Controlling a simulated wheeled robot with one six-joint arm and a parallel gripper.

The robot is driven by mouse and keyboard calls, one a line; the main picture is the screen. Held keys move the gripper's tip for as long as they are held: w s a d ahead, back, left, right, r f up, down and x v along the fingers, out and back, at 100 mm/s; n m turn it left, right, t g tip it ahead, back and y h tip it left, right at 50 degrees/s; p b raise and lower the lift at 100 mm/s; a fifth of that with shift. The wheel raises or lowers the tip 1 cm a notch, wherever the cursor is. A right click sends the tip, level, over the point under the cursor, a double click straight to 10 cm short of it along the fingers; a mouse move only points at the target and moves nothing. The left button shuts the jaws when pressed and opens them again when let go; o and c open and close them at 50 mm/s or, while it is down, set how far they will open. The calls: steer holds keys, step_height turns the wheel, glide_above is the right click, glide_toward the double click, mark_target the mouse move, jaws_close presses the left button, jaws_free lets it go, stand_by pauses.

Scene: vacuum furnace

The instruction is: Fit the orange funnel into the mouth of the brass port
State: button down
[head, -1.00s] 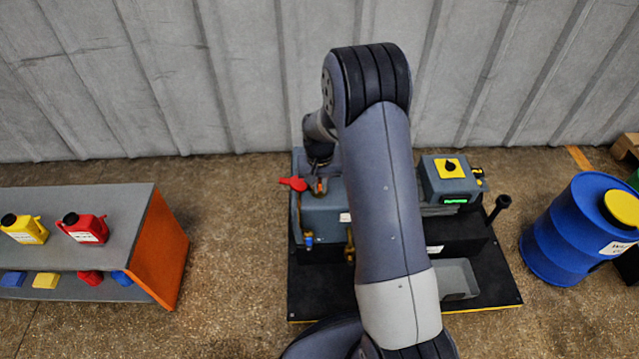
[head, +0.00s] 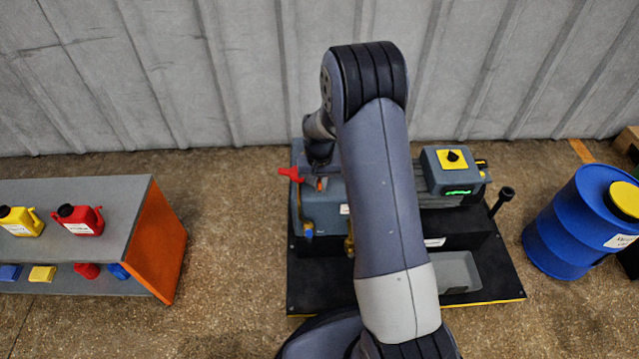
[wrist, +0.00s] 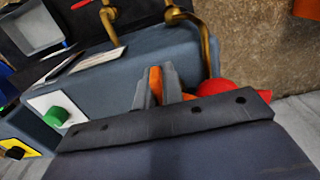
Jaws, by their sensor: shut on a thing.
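My gripper (wrist: 160,88) shows in the wrist view, its grey fingers closed around the orange funnel (wrist: 155,78). Only small orange parts of the funnel show between and beside the fingers. In the head view a bit of the orange funnel (head: 320,184) shows under my wrist, at the left end of the grey pump housing (head: 328,208). Brass fittings (wrist: 208,45) rise from the housing just beyond the fingers in the wrist view. I cannot tell which is the brass port; its mouth is not clearly visible. Whether the funnel touches it cannot be told.
A red part (head: 289,173) sits close beside my gripper; red also shows in the wrist view (wrist: 222,88). A control box with a yellow plate (head: 453,160) stands to the right. A shelf with jugs (head: 125,215) is left, a blue drum (head: 570,225) right.

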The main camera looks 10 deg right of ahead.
steer(key=shift+f, duration=0.25)
stand_by(0.4)
steer(key=c, duration=1.5)
jaws_free()
steer(key=shift+o, duration=0.2)
step_height(320, 180, up, 11)
steer(key=p, duration=0.2)
steer(key=shift+f+p, duration=0.1)
steer(key=shift+p, duration=0.25)
step_height(320, 180, down, 11)
steer(key=b, duration=0.3)
steer(key=shift+r, duration=0.3)
